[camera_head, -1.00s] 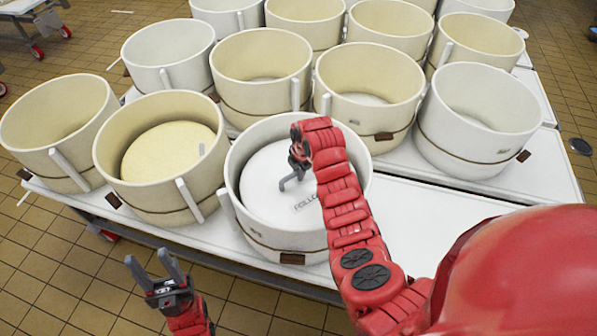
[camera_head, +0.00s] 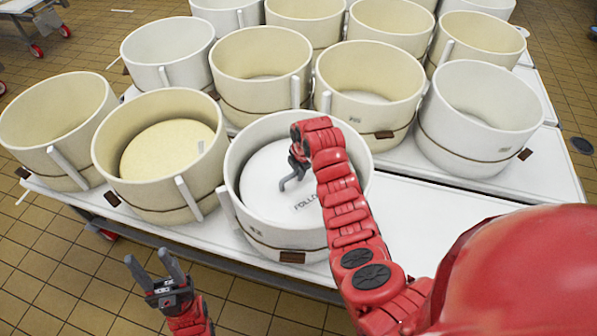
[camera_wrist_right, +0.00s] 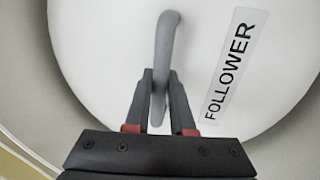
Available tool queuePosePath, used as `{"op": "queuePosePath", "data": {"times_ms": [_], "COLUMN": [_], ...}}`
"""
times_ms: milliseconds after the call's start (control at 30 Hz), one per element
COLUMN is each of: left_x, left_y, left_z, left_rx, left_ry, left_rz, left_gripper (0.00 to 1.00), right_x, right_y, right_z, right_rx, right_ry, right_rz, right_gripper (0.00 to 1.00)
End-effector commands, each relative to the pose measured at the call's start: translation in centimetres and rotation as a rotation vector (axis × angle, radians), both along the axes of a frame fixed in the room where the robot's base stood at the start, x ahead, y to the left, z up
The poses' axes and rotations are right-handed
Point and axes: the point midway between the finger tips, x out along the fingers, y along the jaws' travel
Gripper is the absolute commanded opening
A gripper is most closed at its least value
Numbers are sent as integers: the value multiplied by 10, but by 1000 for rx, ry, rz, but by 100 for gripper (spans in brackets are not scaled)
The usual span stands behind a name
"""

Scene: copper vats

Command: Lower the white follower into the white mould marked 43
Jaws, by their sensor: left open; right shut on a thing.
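The white follower (camera_head: 263,190) is a round white disc lettered "FOLLOWER", with a grey handle (camera_wrist_right: 166,60). It lies inside the white mould (camera_head: 272,240) at the front of the table, within its walls. Part of a number shows on that mould's front; I cannot read it fully. My right gripper (camera_head: 296,176) is over the disc. In the right wrist view the right gripper (camera_wrist_right: 158,112) is shut on the grey handle. The right arm hides part of the disc and the mould's right wall. My left gripper (camera_head: 155,272) is open and empty, in front of the table.
A cream mould (camera_head: 135,195) with a yellowish follower (camera_head: 165,150) stands just left. Several other cream and white moulds stand behind, including a white one (camera_head: 478,120) at right. The white table (camera_head: 430,215) is bare at its front right.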

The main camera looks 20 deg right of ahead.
Motion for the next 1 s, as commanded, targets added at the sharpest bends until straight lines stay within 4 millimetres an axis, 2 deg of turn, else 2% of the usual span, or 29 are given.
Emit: {"op": "queuePosePath", "data": {"times_ms": [100,133,300,333,600,733,867,1000], "left_x": [0,0,0,0,0,0,0,0], "left_y": [0,0,0,0,0,0,0,0], "left_z": [1,1,1,1,0,-2,-7,-15], "left_rx": [0,0,0,0,0,0,0,0], "left_ry": [0,0,0,0,0,0,0,0], "left_rz": [0,0,0,0,0,0,0,0], "left_gripper": [50,50,50,50,50,50,50,50], "right_x": [1,1,1,1,0,0,-2,-6], "right_y": [0,0,0,0,0,-1,-2,-4], "right_z": [2,2,2,1,0,6,21,51], "right_rx": [0,0,0,0,0,0,1,-1], "right_ry": [-4,-4,-3,-2,0,-3,-5,-12], "right_rz": [0,0,0,0,0,0,-1,-1], "right_gripper": [0,24,54,57,57,57,57,57]}}
